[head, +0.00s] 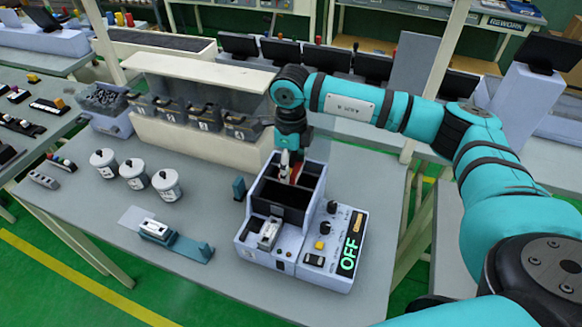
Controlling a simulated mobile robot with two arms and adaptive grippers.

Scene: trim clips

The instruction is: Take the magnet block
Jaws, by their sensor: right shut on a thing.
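My right gripper (289,168) points down into the dark open compartment of a grey box unit (246,250). It is shut on a small reddish piece (296,173), which looks like the magnet block. The fingers and the compartment wall hide most of it, so I cannot tell its full shape or whether it touches the bottom. My left gripper is not in view.
The unit's panel has knobs, a yellow button and a green "OFF" display (349,254). A small blue block (239,189) stands left of it. A teal fixture (190,248), three white lidded pots (134,174) and a bin rack (195,143) share the grey table (85,215).

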